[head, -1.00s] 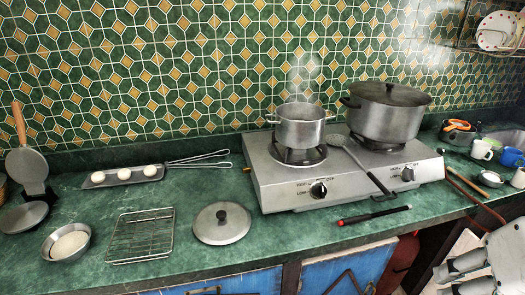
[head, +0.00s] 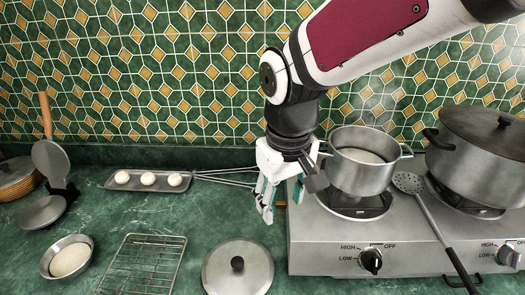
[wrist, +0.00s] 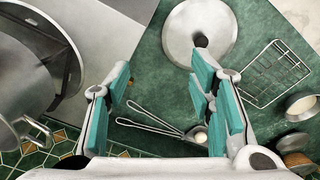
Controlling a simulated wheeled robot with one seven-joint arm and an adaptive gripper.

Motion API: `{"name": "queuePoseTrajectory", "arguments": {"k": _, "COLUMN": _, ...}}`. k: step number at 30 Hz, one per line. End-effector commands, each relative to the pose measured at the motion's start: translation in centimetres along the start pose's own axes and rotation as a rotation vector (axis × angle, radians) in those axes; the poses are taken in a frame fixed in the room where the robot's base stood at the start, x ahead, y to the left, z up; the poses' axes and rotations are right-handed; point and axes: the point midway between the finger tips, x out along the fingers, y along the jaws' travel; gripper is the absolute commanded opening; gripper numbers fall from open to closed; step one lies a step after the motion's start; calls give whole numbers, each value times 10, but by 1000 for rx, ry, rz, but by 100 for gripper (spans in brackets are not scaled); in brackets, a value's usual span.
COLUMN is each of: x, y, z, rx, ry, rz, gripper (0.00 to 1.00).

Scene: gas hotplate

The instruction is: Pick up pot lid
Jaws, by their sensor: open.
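The pot lid (head: 238,268) is a round grey metal disc with a dark knob. It lies flat on the green counter, left of the hotplate, at the lower middle of the head view. In the wrist view the lid (wrist: 200,25) is at the top centre, beyond the fingertips. My gripper (head: 266,200) is open and empty, pointing down above the counter behind the lid, close to the small pot. In the wrist view its teal-padded fingers (wrist: 165,92) are spread apart, with bare counter and tongs between them. The gripper does not touch the lid.
A small pot (head: 362,165) and a large lidded pot (head: 475,155) stand on the gas hotplate (head: 320,245), right of my gripper. A wire rack (head: 145,265) lies left of the lid. A tray with white balls (head: 133,186) and tongs (head: 225,177) lie behind. A bowl (head: 68,260) is further left.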

Motion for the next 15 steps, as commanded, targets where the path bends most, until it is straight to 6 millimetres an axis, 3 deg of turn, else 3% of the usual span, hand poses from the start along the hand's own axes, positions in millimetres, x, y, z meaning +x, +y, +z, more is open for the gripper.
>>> {"name": "queuePoseTrajectory", "arguments": {"k": 1, "x": 15, "y": -18, "z": -12, "rx": -48, "ry": -26, "rz": -11, "gripper": 49}}
{"name": "queuePoseTrajectory", "arguments": {"k": 6, "x": 49, "y": -63, "z": -36, "rx": -153, "ry": -69, "rz": -35, "gripper": 49}}
{"name": "queuePoseTrajectory", "arguments": {"k": 10, "x": 64, "y": -82, "z": -43, "rx": -194, "ry": -86, "rz": -45, "gripper": 49}}
{"name": "queuePoseTrajectory", "arguments": {"k": 15, "x": 81, "y": -89, "z": -44, "rx": -207, "ry": -94, "rz": -49, "gripper": 49}}
